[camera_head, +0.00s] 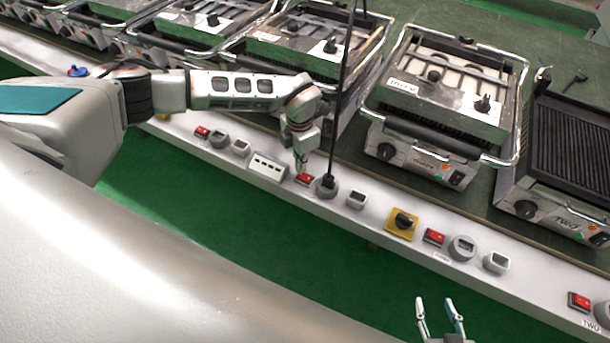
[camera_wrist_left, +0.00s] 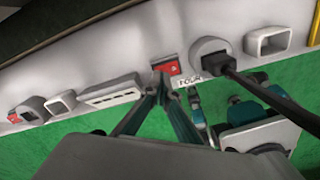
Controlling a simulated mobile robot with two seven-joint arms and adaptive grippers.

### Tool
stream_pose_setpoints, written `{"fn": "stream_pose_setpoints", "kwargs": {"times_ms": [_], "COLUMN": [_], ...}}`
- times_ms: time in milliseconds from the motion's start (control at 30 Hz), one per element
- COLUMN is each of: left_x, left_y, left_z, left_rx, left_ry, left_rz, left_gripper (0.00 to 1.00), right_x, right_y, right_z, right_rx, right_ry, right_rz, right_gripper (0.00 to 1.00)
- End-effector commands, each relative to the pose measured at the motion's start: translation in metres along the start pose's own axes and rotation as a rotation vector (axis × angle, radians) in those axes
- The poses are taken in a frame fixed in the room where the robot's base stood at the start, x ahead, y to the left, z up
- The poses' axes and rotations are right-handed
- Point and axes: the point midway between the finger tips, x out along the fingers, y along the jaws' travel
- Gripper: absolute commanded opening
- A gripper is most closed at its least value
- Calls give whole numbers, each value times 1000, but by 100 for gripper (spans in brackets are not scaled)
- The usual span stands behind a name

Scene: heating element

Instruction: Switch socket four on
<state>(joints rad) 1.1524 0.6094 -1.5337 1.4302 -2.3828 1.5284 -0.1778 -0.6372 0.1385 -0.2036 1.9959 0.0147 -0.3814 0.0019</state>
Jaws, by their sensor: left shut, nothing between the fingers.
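The red switch of socket four (camera_head: 304,178) is set in the front rail, left of the round socket (camera_head: 327,190) with a black plug and cable. In the left wrist view the red switch (camera_wrist_left: 166,67) sits beside a "FOUR" label (camera_wrist_left: 190,80). My left gripper (camera_head: 301,166) is shut and empty, its tips right at the switch. In the left wrist view the closed fingertips (camera_wrist_left: 160,76) overlap the switch's lower edge; I cannot tell whether they touch it or which way it is tipped. My right gripper (camera_head: 441,304) is open and empty, low in front of the rail.
The white rail (camera_head: 400,245) carries other red switches (camera_head: 433,236), a yellow rotary switch (camera_head: 402,223) and a white multi-socket block (camera_head: 267,167). Contact grills (camera_head: 440,90) stand on the table behind. The black cable rises beside my left gripper. Green floor lies clear in front.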

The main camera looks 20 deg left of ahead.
Motion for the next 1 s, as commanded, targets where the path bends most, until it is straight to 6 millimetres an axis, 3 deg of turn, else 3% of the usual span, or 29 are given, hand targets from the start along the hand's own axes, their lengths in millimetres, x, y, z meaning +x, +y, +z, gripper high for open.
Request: {"fn": "stream_pose_setpoints", "kwargs": {"times_ms": [1000], "left_x": [15], "left_y": [0], "left_z": [0], "left_rx": [0], "left_ry": [1], "left_rz": [0], "left_gripper": [0], "right_x": [2], "right_y": [-3], "right_z": [10], "right_rx": [-1], "right_ry": [-11], "right_rz": [-5], "right_gripper": [40]}}
